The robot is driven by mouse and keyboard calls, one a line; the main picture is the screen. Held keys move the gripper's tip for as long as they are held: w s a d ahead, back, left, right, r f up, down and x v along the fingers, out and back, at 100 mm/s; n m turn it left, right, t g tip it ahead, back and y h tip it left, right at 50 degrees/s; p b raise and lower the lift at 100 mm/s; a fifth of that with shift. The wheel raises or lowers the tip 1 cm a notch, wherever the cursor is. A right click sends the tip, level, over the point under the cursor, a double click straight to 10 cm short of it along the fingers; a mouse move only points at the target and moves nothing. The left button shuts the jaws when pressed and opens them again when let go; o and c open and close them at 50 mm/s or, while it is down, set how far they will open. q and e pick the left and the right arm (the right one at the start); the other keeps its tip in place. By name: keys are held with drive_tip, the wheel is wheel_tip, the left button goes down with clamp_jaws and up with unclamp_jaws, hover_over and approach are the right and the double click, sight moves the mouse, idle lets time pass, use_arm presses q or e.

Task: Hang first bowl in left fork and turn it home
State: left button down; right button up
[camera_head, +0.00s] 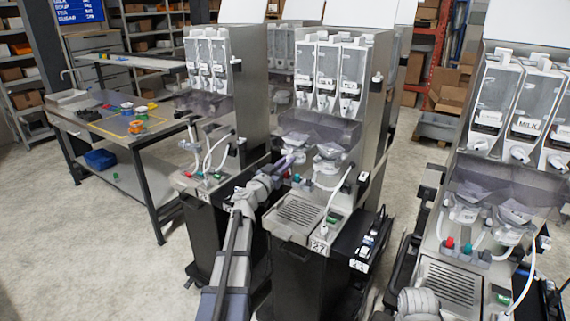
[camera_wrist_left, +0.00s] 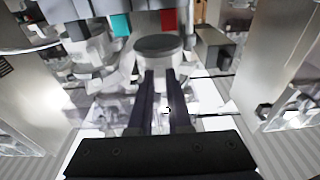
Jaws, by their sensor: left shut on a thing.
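My left arm reaches up the middle of the head view to the front of the middle dispenser (camera_head: 352,120). My left gripper (camera_head: 294,157) is at the left of that machine's mixing area, under the smoky hood (camera_head: 315,127). In the left wrist view the two dark fingers (camera_wrist_left: 165,85) lie close together, shut on a pale round bowl (camera_wrist_left: 158,48) with a dark grey top. The bowl is hard to make out in the head view. Another whitish bowl part (camera_head: 330,150) hangs right of the gripper. The left fork is not clear in either view; I cannot tell whether the bowl touches it.
A drip grille (camera_head: 299,212) lies below the gripper. A white hose (camera_head: 337,190) hangs at its right. Similar dispensers stand left (camera_head: 215,120) and right (camera_head: 500,180). A workbench (camera_head: 110,125) with coloured parts is at the far left. Open floor lies at the lower left.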

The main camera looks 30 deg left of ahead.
use_arm(q)
drive_tip(key=shift+w, duration=0.15)
drive_tip(key=shift+w+d, duration=0.1)
drive_tip(key=shift+w, duration=1.25)
drive_tip(key=shift+w, duration=0.1)
drive_tip(key=shift+f, duration=0.1)
idle(0.5)
drive_tip(key=a+m+h, duration=0.1)
drive_tip(key=h, duration=0.1)
drive_tip(key=shift+h, duration=0.3)
drive_tip(key=shift+m, duration=0.4)
drive_tip(key=shift+g+h, duration=0.3)
